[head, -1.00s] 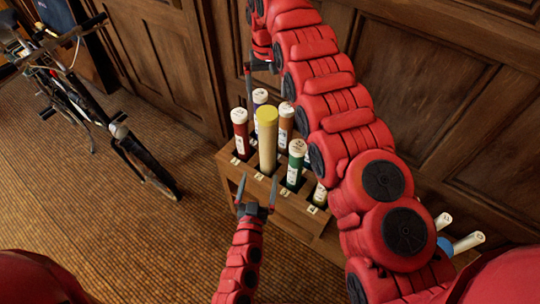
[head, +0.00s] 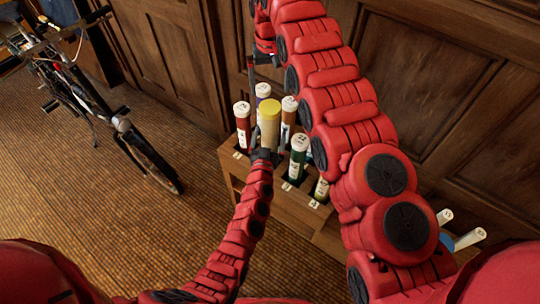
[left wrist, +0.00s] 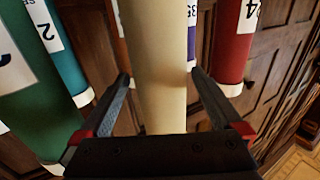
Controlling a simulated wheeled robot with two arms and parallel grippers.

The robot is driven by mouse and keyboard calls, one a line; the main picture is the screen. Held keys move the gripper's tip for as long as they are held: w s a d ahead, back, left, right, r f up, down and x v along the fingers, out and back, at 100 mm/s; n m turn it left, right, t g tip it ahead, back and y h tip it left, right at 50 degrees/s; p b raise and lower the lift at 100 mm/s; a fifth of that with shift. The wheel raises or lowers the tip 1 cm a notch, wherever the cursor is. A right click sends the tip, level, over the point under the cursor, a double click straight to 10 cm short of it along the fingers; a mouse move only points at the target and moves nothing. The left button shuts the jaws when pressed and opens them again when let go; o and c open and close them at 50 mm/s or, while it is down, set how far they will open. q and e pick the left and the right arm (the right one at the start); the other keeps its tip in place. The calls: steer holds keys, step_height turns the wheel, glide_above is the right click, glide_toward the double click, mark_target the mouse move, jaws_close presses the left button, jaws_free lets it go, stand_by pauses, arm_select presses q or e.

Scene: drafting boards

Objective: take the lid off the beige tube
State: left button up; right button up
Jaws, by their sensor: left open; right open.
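The beige tube (head: 269,132) stands upright in the wooden rack, with its yellowish lid (head: 270,107) on top. My left gripper (head: 267,148) is low on the near side of this tube, open. In the left wrist view its two fingers (left wrist: 160,85) lie on either side of the beige tube (left wrist: 156,60), with gaps at both sides. The lid is out of that view. My right gripper (head: 264,75) is open above and behind the tubes, fingers pointing down, partly hidden by my right arm.
The wooden rack (head: 233,170) also holds red (head: 241,125), purple, brown and green (head: 298,155) tubes with white lids, close around the beige one. Wood panelling (head: 455,110) stands behind. A bicycle (head: 110,115) is at the left.

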arm_select(q)
steer(key=shift+w, duration=0.7)
jaws_close()
